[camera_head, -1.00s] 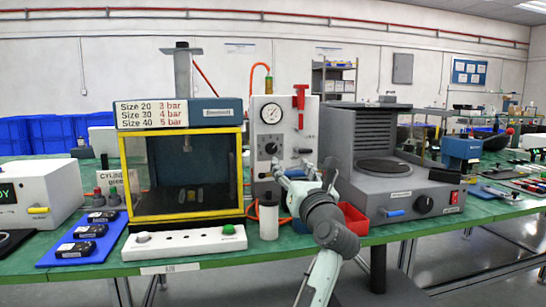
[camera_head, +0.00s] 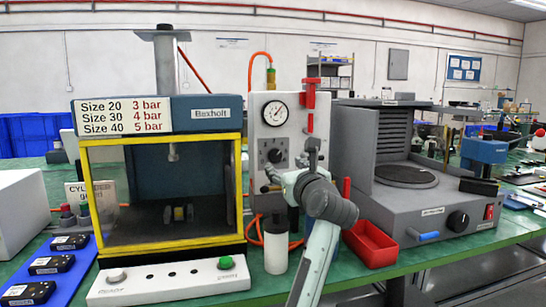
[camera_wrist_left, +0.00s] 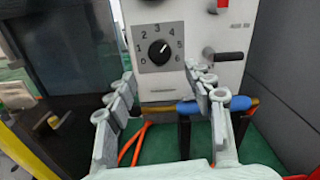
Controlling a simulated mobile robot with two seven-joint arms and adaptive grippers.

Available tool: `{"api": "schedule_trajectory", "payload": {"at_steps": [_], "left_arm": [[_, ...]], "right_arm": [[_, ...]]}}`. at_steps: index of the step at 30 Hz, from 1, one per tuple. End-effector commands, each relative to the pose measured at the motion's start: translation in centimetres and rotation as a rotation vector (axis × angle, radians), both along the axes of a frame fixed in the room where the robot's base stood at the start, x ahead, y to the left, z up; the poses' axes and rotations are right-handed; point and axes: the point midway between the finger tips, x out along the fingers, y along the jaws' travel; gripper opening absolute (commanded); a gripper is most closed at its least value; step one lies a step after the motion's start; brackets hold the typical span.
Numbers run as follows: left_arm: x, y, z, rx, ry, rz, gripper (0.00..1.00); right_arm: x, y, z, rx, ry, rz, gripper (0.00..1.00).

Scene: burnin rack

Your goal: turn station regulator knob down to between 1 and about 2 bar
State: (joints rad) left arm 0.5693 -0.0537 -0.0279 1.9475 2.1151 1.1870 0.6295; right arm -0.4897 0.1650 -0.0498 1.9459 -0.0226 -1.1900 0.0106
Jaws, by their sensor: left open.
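The regulator knob (camera_head: 275,156) is a black dial on the white station panel (camera_head: 258,112). My left gripper (camera_head: 285,174) is just below and in front of the knob. In the left wrist view its fingers (camera_wrist_left: 160,92) are spread open and empty, with the knob beyond them, apart. The right gripper is not in view.
A yellow-framed press (camera_head: 240,195) stands left of the panel. A white bottle (camera_head: 276,250) stands below the gripper, a red bin (camera_head: 370,243) to its right. A black lever (camera_wrist_left: 230,56) juts out right of the knob. An orange hose (camera_wrist_left: 130,143) runs below.

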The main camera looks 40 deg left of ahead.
Motion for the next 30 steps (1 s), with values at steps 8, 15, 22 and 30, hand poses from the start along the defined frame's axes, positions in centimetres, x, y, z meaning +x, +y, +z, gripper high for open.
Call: {"api": "schedule_trajectory", "payload": {"at_steps": [8,15,22,30], "left_arm": [[1.8,2.2,0.1,0.003,0.003,0.002,0.53],[4.2,4.9,0.1,0.004,0.002,0.001,0.53],[5.0,5.9,0.0,0.001,-0.001,0.000,0.53],[5.1,5.9,0.0,0.000,0.000,0.000,0.45]], "right_arm": [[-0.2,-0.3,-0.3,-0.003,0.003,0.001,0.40],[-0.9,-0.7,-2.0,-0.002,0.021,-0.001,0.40],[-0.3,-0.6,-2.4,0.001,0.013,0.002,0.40],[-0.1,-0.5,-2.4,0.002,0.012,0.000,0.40]]}}
